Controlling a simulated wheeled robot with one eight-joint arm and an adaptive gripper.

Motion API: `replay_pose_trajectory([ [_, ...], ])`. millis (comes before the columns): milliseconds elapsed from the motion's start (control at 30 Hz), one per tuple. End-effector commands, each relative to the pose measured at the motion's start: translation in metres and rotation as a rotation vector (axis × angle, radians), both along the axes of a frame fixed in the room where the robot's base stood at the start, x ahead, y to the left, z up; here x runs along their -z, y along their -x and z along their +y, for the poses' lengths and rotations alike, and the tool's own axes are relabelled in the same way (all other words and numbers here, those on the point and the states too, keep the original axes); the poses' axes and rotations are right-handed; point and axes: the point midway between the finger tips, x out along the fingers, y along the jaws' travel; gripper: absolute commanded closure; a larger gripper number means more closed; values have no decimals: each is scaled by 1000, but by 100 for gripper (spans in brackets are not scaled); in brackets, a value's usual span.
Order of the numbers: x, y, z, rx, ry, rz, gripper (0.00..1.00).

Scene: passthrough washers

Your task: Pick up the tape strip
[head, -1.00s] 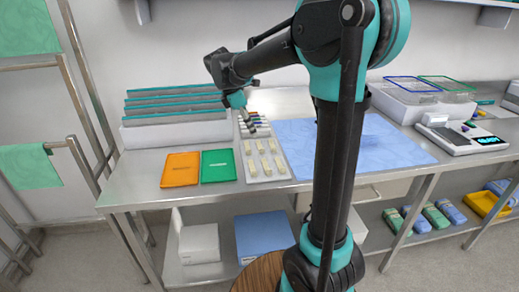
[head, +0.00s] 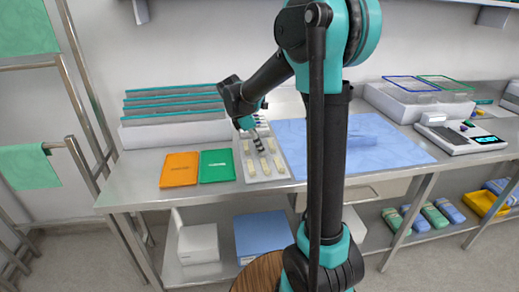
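Several cream strip-like pieces (head: 267,165) lie in rows on a light grey tray (head: 283,178) on the steel bench; I cannot tell for certain which is the tape strip. My gripper (head: 259,144) points down over the tray, just behind or above the cream pieces. It hides part of the tray's far half, where small dark and coloured items show behind it. The fingers are too small to tell whether they are open or shut, or touching anything.
An orange tray (head: 180,170) and a green tray (head: 217,166) lie left of the tray. A rack with teal-edged dividers (head: 175,132) stands behind them. A blue mat (head: 390,148) lies right, then a scale (head: 462,138) and a clear-walled bin (head: 410,105).

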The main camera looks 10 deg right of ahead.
Motion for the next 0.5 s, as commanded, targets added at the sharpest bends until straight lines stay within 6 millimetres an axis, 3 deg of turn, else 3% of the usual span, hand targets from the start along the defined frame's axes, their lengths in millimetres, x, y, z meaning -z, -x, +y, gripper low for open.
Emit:
replay_pose_trajectory([
  [67,0,0,0,0,0,0,71],
  [300,0,0,0,0,0,0,100],
  [500,0,0,0,0,0,0,100],
])
